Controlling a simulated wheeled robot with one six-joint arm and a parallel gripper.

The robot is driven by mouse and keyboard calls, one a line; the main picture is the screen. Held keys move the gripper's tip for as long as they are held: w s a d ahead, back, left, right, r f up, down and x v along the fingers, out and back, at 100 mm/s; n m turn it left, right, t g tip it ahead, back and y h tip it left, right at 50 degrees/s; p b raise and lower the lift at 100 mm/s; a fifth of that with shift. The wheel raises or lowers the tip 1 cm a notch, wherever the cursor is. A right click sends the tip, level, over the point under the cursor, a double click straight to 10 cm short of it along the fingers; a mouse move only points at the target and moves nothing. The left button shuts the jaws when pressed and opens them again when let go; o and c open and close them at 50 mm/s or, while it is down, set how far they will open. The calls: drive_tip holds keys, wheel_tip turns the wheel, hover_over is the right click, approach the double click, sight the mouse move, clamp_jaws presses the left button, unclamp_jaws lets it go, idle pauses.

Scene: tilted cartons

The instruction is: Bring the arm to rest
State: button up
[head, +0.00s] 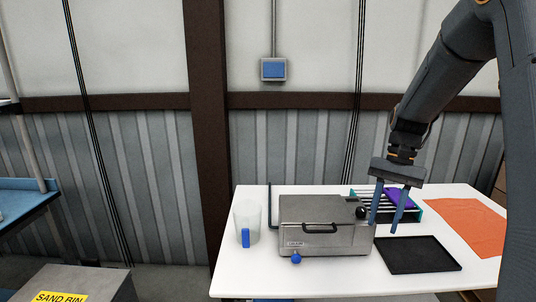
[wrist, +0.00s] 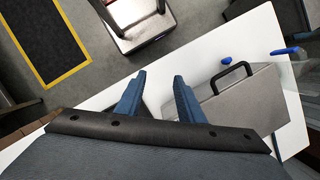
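My gripper (head: 383,228) hangs fingers-down from my arm at the right of the head view. It is above the white table (head: 262,283), in front of the rack and close to the right side of the steel box. The two blue fingers stand apart with nothing visible between them. In the wrist view, the gripper (wrist: 159,76) also shows two separated fingertips and no held object. The steel box (head: 320,215) has a black handle and shows right of the fingers in the wrist view (wrist: 235,100). I cannot tell whether the fingers touch anything.
A black tray (head: 418,255) and an orange cloth (head: 465,226) lie right of the gripper. A rack (head: 360,207) with a purple item (head: 396,197) stands behind it. A clear jug (head: 247,217) stands left of the steel box. A sand bin (head: 75,285) is at lower left.

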drive_tip(key=s+a+f+n+t+h, duration=0.1)
drive_tip(key=s+a+f+n+t, duration=0.1)
drive_tip(key=s, duration=0.5)
drive_tip(key=s+a+f+n+t+h+b, duration=0.1)
drive_tip(key=s+a+f+n+t, duration=0.1)
drive_tip(key=s+a+f+n, duration=0.3)
drive_tip(key=s+a+f, duration=0.1)
drive_tip(key=s+a, duration=0.2)
drive_tip(key=shift+a+f, duration=0.15)
drive_tip(key=shift+f, duration=0.15)
